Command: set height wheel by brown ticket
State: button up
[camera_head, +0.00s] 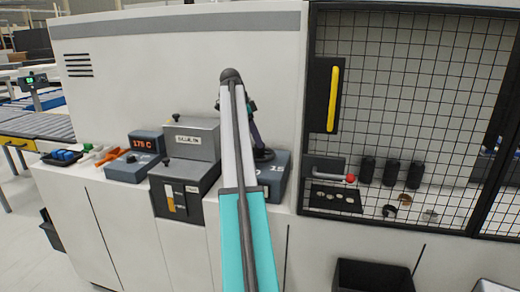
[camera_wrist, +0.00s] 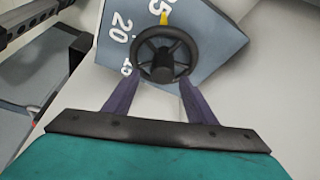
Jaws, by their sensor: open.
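The height wheel (camera_wrist: 163,55) is a dark spoked handwheel on a blue-grey box (camera_wrist: 205,45) with white numbers. In the wrist view, 20 and smaller figures at its left are readable. A yellow pointer (camera_wrist: 164,18) sits at the wheel's top beside a number ending in 5, partly cut off. My gripper (camera_wrist: 159,80) is open, its two purple fingers either side of the wheel's lower rim; I cannot tell if they touch it. In the head view, my arm hides much of the wheel (camera_head: 263,155) and its box (camera_head: 280,178). I cannot make out a brown ticket.
Left of the wheel box stand a grey unit with a small lever (camera_head: 185,180) and a red display reading about 179 C (camera_head: 144,142). A black mesh guard (camera_head: 420,90) with a yellow handle (camera_head: 333,98) stands right. A black bin (camera_head: 373,275) is below.

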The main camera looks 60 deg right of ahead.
aim_at(260, 152)
jog(key=shift+p+x, duration=0.3)
jog(key=shift+x, duration=1.6)
jog(key=shift+d, duration=0.15)
